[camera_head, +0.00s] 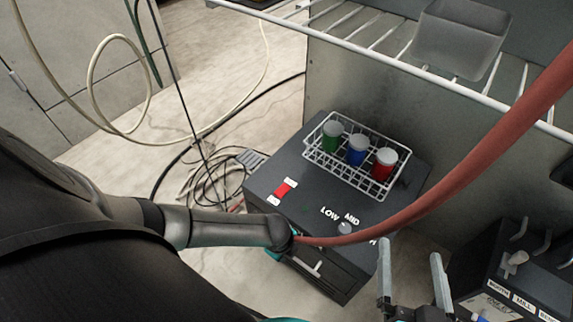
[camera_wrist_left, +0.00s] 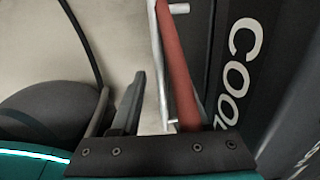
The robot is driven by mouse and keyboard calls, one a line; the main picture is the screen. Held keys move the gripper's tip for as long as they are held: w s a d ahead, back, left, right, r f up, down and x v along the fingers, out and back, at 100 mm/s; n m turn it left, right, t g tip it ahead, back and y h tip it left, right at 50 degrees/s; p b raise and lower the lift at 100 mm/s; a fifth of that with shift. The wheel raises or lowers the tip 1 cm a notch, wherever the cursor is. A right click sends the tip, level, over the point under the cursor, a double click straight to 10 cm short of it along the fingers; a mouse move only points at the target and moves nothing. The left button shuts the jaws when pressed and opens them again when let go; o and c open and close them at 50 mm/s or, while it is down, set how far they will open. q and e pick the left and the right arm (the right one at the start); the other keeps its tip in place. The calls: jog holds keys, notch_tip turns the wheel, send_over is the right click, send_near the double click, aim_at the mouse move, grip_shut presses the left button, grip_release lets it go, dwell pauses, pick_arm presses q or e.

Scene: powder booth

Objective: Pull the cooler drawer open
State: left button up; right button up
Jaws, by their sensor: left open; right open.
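The cooler is a dark grey box (camera_head: 325,205) on the floor in the head view. Its drawer front (camera_head: 338,277) faces the lower left, with a pale bar handle (camera_head: 311,264). No gap shows around the drawer, though my left arm hides part of it. In the left wrist view the drawer front carries white "COOL" lettering (camera_wrist_left: 240,65), and the handle (camera_wrist_left: 158,45) runs up the middle. My left gripper (camera_wrist_left: 160,100) is open close to the handle; contact cannot be told. My right gripper (camera_head: 413,275) is open and empty, right of the box.
A wire basket (camera_head: 318,163) with green, blue and red jars sits on the box. A wire shelf (camera_head: 385,65) overhangs behind. Loose cables (camera_head: 205,180) lie left.

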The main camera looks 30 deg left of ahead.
pick_arm(q)
jog(key=shift+c, duration=0.4)
grip_shut()
dwell(0.9)
